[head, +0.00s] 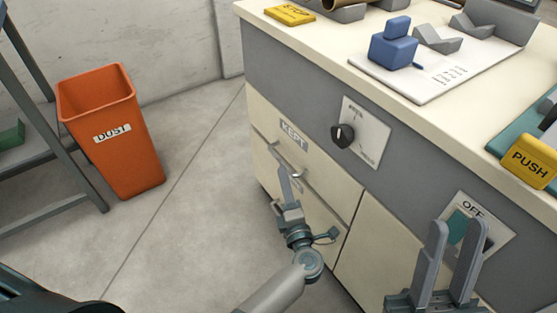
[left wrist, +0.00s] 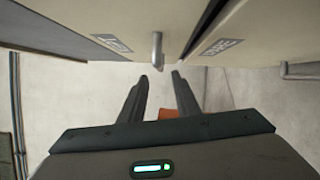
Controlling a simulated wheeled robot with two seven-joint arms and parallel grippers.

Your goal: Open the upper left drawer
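The upper left drawer (head: 322,180) is a cream front with a KEPT label (head: 293,133) and a bar handle (head: 287,160). It looks closed in the head view. My left gripper (head: 288,180) is at the handle, its fingers overlapping the handle's lower side in that view. In the left wrist view, the fingers (left wrist: 159,77) are apart with nothing between them, and a handle (left wrist: 157,50) stands just beyond the tips, roughly lined up with the gap. My right gripper (head: 455,237) is open and empty, in front of the OFF switch panel.
A dark rotary knob (head: 343,135) is on the grey panel above the drawer. A blue block (head: 393,47) and a yellow PUSH block (head: 523,160) are on the bench top. An orange DUST bin (head: 130,150) stands at left; the floor between is clear.

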